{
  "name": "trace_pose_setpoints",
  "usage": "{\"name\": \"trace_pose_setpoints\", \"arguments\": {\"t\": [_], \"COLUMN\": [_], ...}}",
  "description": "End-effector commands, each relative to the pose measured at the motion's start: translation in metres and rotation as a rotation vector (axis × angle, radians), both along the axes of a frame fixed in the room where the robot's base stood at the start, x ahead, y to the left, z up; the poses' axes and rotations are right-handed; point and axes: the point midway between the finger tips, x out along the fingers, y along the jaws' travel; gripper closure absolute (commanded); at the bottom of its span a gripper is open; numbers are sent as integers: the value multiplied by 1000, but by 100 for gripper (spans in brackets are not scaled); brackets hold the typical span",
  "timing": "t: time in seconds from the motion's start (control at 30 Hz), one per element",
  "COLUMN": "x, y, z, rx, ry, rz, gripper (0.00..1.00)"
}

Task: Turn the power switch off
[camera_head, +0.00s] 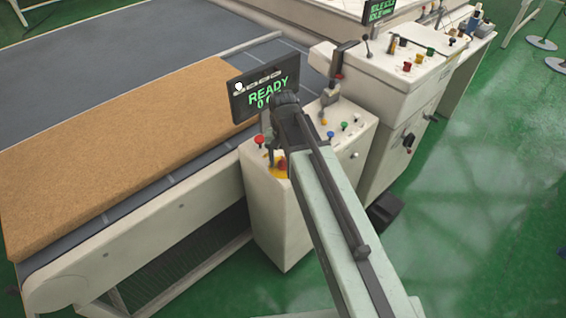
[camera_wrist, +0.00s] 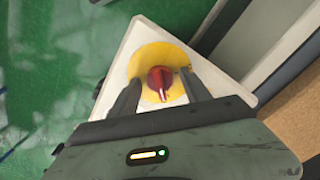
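The power switch (camera_wrist: 160,80) is a red rotary knob with a pale pointer mark on a round yellow plate (camera_wrist: 150,57). In the wrist view it lies between my gripper's two dark fingers (camera_wrist: 160,90), with a visible gap to each finger, so the gripper is open. The pointer mark faces towards the gripper body. In the head view the red knob (camera_head: 281,166) and yellow plate (camera_head: 279,174) show partly on the near white cabinet (camera_head: 275,215). My arm hides part of them, and my gripper (camera_head: 270,150) is beside the knob.
A red mushroom button (camera_head: 259,139) stands close to my gripper. A screen reading READY (camera_head: 262,88) stands behind it. A brown mattress (camera_head: 110,145) lies on the conveyor at left. More control cabinets (camera_head: 400,70) stand at right. Open green floor (camera_head: 470,200) lies at the right.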

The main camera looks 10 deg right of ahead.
Motion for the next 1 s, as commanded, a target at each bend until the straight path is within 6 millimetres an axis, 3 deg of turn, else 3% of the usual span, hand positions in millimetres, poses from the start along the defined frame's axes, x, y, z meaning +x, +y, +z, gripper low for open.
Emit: {"name": "trace_pose_setpoints", "arguments": {"t": [0.03,0.2,0.57,1.0], "x": [0,0,0,0], "y": [0,0,0,0], "z": [0,0,0,0], "rx": [0,0,0,0], "ry": [0,0,0,0], "rz": [0,0,57,404], "gripper": [58,100,100,100]}}
